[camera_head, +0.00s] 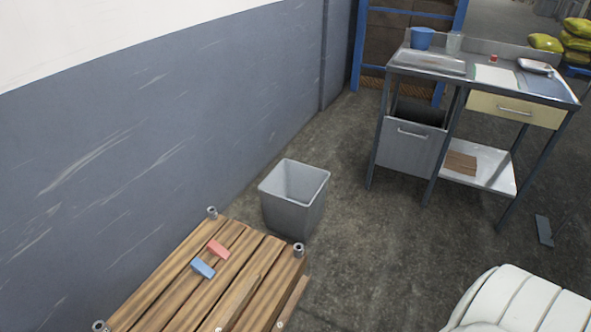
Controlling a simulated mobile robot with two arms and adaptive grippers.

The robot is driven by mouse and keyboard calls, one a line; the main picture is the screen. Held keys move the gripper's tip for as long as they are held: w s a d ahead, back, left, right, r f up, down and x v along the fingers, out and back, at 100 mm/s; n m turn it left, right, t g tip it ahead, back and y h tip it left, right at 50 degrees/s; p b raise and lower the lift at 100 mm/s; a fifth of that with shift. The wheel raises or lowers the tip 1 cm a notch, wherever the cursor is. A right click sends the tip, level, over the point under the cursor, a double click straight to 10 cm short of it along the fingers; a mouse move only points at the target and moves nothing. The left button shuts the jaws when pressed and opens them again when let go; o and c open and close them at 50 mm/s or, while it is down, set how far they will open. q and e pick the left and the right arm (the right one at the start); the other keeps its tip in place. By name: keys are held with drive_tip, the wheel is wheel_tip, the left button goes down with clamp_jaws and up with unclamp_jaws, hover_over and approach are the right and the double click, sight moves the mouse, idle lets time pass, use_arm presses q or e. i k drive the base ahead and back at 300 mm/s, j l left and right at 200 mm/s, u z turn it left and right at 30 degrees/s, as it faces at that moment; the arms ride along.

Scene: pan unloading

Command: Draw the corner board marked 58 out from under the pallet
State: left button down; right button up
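A slatted wooden platform (180,285) with short metal posts at its corners stands at the lower left, cut off by the bottom edge; I cannot tell if it is the pallet. No board with a readable 58 shows, and no corner board can be made out for certain. A flat dark grey piece (544,230) lies on the floor at the right; I cannot tell what it is. Neither of my grippers is in view.
A red block (218,249) and a blue block (203,268) lie on the platform. A grey bin (293,205) stands beyond it. A metal workbench (473,73) stands at the back right. A white ribbed thing (525,300) fills the lower right corner. The floor between is clear.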

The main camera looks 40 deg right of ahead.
sight(286, 314)
drive_tip(key=z, duration=1.1)
